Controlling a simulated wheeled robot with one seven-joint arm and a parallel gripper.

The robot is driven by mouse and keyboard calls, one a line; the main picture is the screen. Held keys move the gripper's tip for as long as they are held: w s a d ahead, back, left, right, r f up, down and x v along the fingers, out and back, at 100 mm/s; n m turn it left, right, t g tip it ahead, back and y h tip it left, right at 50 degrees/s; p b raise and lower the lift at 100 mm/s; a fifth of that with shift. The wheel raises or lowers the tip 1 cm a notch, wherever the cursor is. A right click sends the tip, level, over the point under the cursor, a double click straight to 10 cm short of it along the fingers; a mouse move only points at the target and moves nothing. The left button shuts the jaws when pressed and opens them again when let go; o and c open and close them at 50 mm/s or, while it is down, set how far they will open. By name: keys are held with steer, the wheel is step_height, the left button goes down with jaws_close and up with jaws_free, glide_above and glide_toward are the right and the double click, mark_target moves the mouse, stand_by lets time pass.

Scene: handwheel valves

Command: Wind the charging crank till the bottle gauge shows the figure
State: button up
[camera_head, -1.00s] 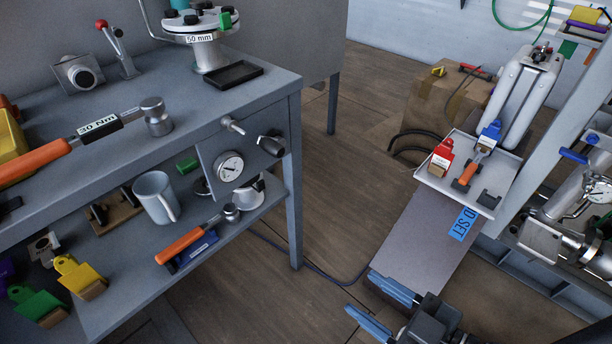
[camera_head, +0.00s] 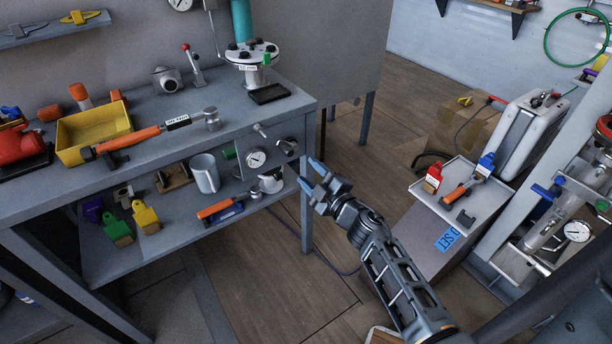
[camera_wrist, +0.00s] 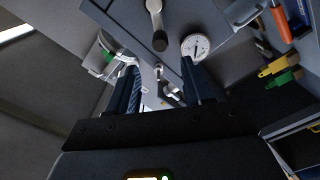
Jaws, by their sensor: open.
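A small panel (camera_head: 238,150) hangs at the right front end of the workbench. It carries a round white gauge (camera_head: 256,158) and a metal crank with a dark knob (camera_head: 286,147) to the gauge's upper right. The gauge figure is too small to read. In the wrist view the crank's black knob (camera_wrist: 160,41) hangs on its metal arm, left of the gauge (camera_wrist: 196,46). My gripper (camera_head: 312,178) is open and empty, right of and a little below the crank, apart from it. Its two fingers (camera_wrist: 160,78) point toward the panel in the wrist view.
A teal cylinder (camera_head: 241,20) stands on a round flange above the bench. The lower shelf holds a mug (camera_head: 205,173) and an orange-handled tool (camera_head: 214,209). A tray (camera_head: 494,197) stands at right, near another gauge (camera_head: 577,231). Floor between is open.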

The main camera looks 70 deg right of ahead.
mark_target(291, 153)
steer(key=b+x, duration=0.1)
steer(key=x, duration=0.9)
steer(key=shift+a+b, duration=0.1)
steer(key=shift+b, duration=0.3)
steer(key=shift+s, duration=0.1)
steer(key=shift+c, duration=0.4)
steer(key=c, duration=0.8)
steer(key=shift+r+p, duration=0.1)
steer(key=shift+p, duration=0.25)
